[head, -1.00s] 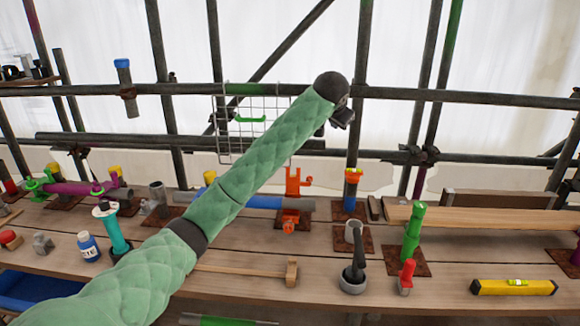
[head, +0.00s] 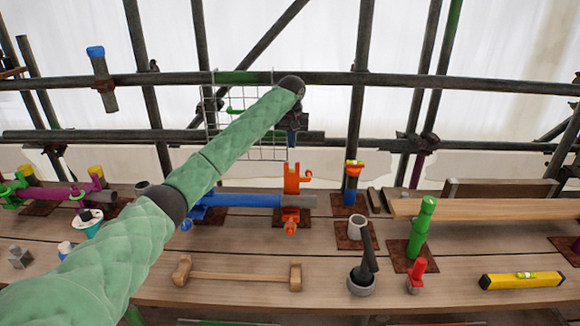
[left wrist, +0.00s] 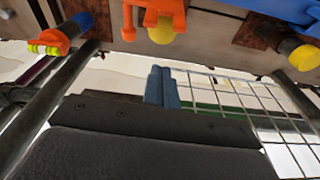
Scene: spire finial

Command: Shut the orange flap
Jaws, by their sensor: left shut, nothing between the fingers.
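The orange flap (head: 291,178) stands upright on an orange clamp at the right end of a blue pipe (head: 245,200). A small hook sticks out on its right, and an orange knob (head: 291,229) shows below, towards the front. In the left wrist view, orange parts (left wrist: 152,12) with a yellow round end (left wrist: 160,31) show at the top edge. My left gripper (head: 294,136) is above and apart from the flap, in front of the wire mesh. Its blue-grey fingers (left wrist: 162,86) are together and empty in the left wrist view. My right gripper is not in view.
Dark scaffold poles and a wire mesh panel (head: 222,137) stand behind the bench. A blue post (head: 352,187) with an orange collar stands right of the flap.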

